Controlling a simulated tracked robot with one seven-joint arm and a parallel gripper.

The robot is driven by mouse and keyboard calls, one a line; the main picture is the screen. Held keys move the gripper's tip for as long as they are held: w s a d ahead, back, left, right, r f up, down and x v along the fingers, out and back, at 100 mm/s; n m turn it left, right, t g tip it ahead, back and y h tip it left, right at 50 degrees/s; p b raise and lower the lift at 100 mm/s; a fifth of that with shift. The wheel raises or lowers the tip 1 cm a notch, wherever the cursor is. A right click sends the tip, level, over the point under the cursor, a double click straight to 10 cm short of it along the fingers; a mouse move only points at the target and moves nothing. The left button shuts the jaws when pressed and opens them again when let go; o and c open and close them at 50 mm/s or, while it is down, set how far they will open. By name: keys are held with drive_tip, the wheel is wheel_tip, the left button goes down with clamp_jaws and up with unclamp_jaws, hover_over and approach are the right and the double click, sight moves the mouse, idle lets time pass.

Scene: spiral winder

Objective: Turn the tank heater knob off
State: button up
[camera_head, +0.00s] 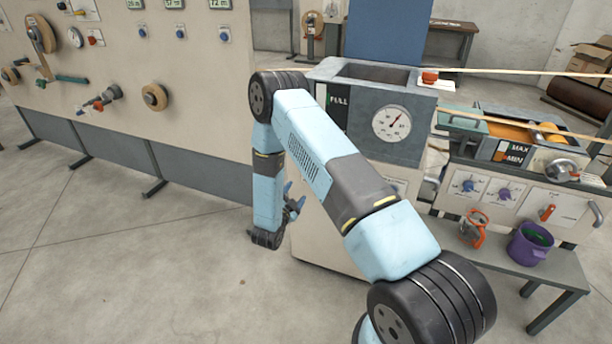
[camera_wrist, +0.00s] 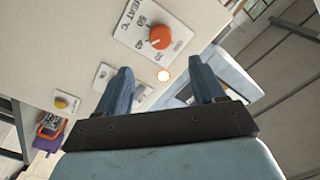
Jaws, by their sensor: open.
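The orange heater knob (camera_wrist: 160,37) sits on a white plate marked "HEAT °C" with a number scale, on the cream tank front in the wrist view. Its white pointer mark shows on the knob. My gripper (camera_wrist: 161,65) is open and empty, its two blue fingers apart and pointing toward the panel. The knob appears beyond the fingertips, apart from them. In the head view my gripper (camera_head: 294,200) is beside the tank cabinet (camera_head: 325,235), low and left of its front. The knob cannot be made out there.
A glowing round lamp (camera_wrist: 163,76) is below the heater plate, and a yellow button (camera_wrist: 61,104) is farther left. A dial gauge (camera_head: 391,123) is on the tank. A bench (camera_head: 550,272) at right holds a purple bucket (camera_head: 530,244). Bare floor lies left.

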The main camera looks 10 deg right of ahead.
drive_tip(key=x, duration=1.3)
drive_tip(key=shift+c, duration=0.3)
